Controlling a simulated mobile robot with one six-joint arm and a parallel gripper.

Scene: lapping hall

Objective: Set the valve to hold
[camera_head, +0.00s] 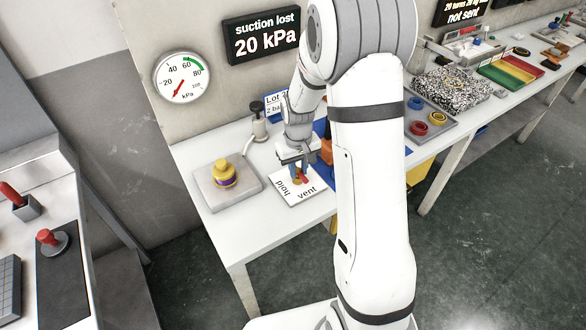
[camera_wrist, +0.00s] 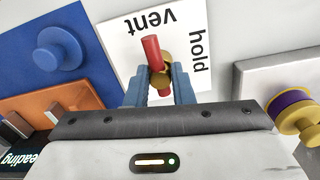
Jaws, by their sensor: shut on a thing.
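The valve has a brass body (camera_wrist: 162,72) and a red lever (camera_wrist: 151,50), and it sits on a white card (camera_wrist: 117,68) marked "vent" and "hold". In the wrist view the lever's long end points to the "vent" word, away from "hold". My gripper (camera_wrist: 160,80) has its blue fingers on either side of the valve and is shut on its lever. In the head view my gripper (camera_head: 299,170) reaches down over the card (camera_head: 289,199), and the red lever (camera_head: 304,179) shows just beside the fingers. The fingers partly hide the brass body.
A grey block (camera_head: 212,207) with a yellow and purple knob (camera_head: 223,174) stands left of the card. A blue plate (camera_wrist: 25,60) and an orange block (camera_wrist: 50,104) lie on the other side. A sign (camera_head: 262,36) reads "suction lost 20 kPa"; a gauge (camera_head: 183,77) hangs beside it.

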